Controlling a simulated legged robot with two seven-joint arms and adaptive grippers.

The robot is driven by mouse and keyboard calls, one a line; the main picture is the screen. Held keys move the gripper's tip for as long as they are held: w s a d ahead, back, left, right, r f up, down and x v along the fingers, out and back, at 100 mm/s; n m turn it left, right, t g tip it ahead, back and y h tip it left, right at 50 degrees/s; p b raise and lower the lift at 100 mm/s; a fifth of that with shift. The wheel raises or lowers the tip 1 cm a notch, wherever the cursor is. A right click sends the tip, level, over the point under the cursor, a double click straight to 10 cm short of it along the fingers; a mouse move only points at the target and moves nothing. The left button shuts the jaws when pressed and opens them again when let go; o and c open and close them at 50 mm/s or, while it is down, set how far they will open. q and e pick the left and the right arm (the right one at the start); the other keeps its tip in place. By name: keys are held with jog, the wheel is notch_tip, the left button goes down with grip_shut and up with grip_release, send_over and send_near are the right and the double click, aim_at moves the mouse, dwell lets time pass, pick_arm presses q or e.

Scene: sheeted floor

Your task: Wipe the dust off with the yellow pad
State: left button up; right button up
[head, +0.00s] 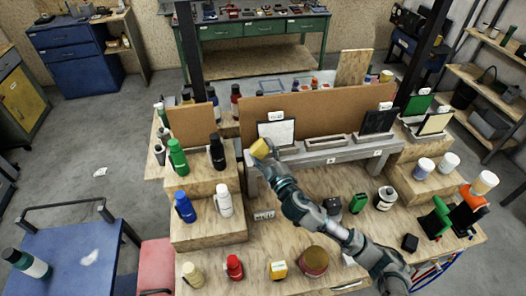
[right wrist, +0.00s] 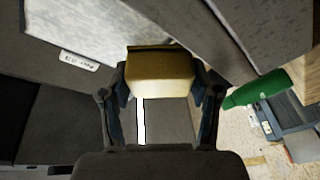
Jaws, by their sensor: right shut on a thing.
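The yellow pad (head: 260,148) is in my right gripper (head: 264,158), above the left end of the grey shelf on the workbench. In the right wrist view the pad (right wrist: 160,75) sits between the two fingers (right wrist: 161,88), which are shut on it. A pale panel with a dark frame (head: 276,132) stands just behind the pad in the head view. In the wrist view a pale, speckled surface (right wrist: 100,22) lies just beyond the pad; whether this is dust, and whether the pad touches it, I cannot tell. My left gripper is not in view.
The grey shelf (head: 330,154) also carries a dark panel (head: 377,121). A green bottle (head: 178,158) and a black bottle (head: 217,152) stand on the wooden step to the left. Blue and white bottles stand lower. A blue cart (head: 60,262) with a whitish patch is at far left.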

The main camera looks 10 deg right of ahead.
jog(key=shift+w+f, duration=0.1)
jog(key=shift+w, duration=0.75)
jog(key=shift+d, duration=0.1)
